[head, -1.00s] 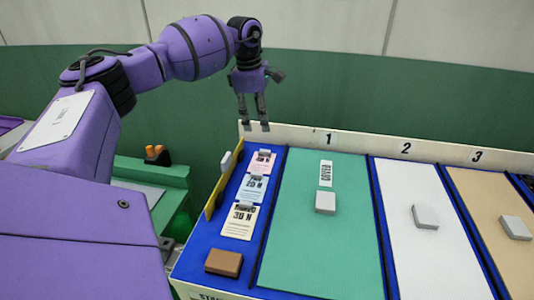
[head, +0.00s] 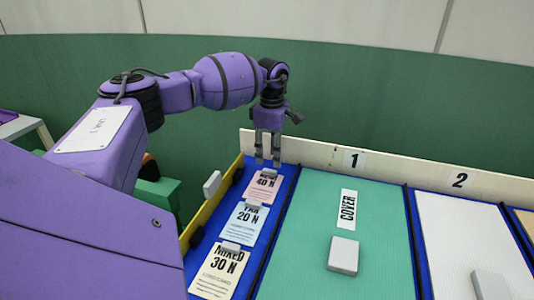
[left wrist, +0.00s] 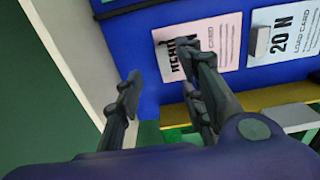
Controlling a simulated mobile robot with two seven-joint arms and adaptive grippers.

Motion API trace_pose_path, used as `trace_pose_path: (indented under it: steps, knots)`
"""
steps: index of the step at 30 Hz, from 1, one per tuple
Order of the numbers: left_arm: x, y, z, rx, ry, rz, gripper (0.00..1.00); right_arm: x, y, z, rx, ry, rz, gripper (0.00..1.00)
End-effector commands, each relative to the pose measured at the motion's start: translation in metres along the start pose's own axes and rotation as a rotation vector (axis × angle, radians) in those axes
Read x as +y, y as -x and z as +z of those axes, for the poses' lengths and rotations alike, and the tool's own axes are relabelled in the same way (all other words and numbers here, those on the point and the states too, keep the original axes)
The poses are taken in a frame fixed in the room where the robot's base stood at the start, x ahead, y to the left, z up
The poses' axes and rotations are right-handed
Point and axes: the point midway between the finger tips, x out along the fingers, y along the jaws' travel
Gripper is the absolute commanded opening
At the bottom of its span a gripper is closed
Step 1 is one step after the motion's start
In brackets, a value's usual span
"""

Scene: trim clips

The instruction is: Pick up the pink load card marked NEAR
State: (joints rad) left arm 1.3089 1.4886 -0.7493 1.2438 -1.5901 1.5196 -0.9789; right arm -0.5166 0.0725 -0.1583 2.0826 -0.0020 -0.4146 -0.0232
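The pink load card (head: 262,189) lies at the far end of a row of three cards on a blue strip. It reads 40 N; its top word is partly covered in the head view. In the left wrist view the pink card (left wrist: 229,42) is at upper right, partly behind a finger. My left gripper (head: 267,161) hangs fingers-down above the far end of this card, and also shows in the left wrist view (left wrist: 162,65). Its fingers are apart with nothing between them. My right gripper is not in view.
Nearer lie a blue 20 N card (head: 245,222) and a cream MIXED 30 N card (head: 219,272). A yellow rail (head: 212,215) runs along the left, a cream back wall (head: 310,158) behind. A green panel (head: 325,215) with a grey block (head: 343,256) lies right.

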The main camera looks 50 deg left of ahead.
Motion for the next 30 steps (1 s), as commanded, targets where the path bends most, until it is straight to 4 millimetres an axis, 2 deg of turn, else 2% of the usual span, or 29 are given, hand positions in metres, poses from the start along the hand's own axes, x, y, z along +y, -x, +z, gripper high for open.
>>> trace_pose_path:
  steps: [10, 13, 20, 28, 30]
  knots:
    - [-0.007, -0.047, -0.003, -0.001, 0.000, -0.001, 0.36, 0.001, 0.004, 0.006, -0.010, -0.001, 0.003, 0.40]
    - [-0.006, -0.053, -0.003, -0.001, 0.000, 0.001, 0.36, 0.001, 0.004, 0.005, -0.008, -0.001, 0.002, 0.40]
    - [-0.006, -0.054, -0.003, -0.001, 0.000, 0.001, 0.36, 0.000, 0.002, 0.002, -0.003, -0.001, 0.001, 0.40]
    - [-0.006, -0.054, -0.003, -0.001, 0.000, 0.001, 0.01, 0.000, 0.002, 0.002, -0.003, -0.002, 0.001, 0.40]
    - [-0.006, -0.054, -0.003, -0.001, 0.000, 0.001, 0.00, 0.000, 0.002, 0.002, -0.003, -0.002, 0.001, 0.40]
